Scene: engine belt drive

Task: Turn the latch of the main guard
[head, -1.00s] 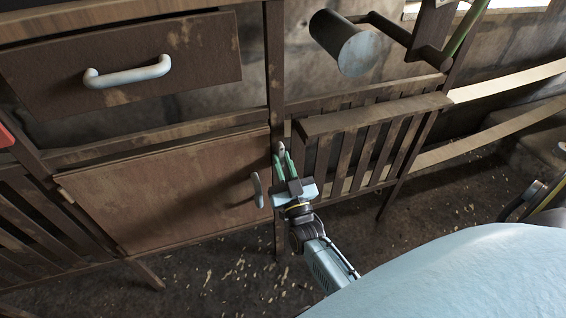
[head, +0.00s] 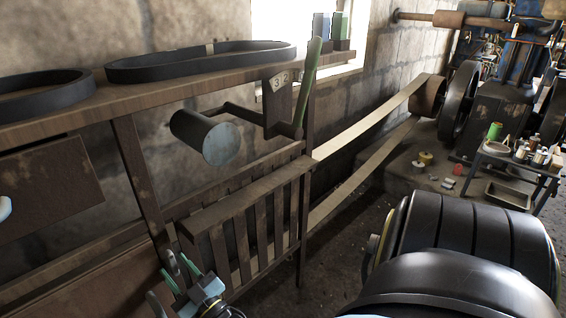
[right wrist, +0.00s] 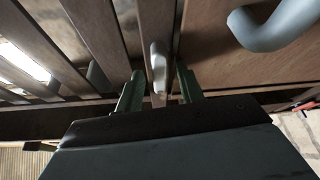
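The main guard (head: 255,222) is a brown slatted wooden panel under the bench, left of the belt. Its latch (head: 170,262) is a small grey rounded bar at the guard's left end, by the bench leg. My right gripper (head: 179,271) is at the latch, with its green fingers pointing up at it. In the right wrist view, the latch (right wrist: 158,70) lies between the two fingers of my right gripper (right wrist: 159,90), with a gap visible on each side. That gripper is open and holds nothing. My left gripper is out of view.
A grey cabinet handle (right wrist: 270,25) is close beside the right gripper. Above the guard are a grey cylinder (head: 205,138) and a green lever (head: 308,85). A flat belt (head: 372,122) runs right to the engine (head: 500,105). Black rings (head: 200,62) lie on the bench.

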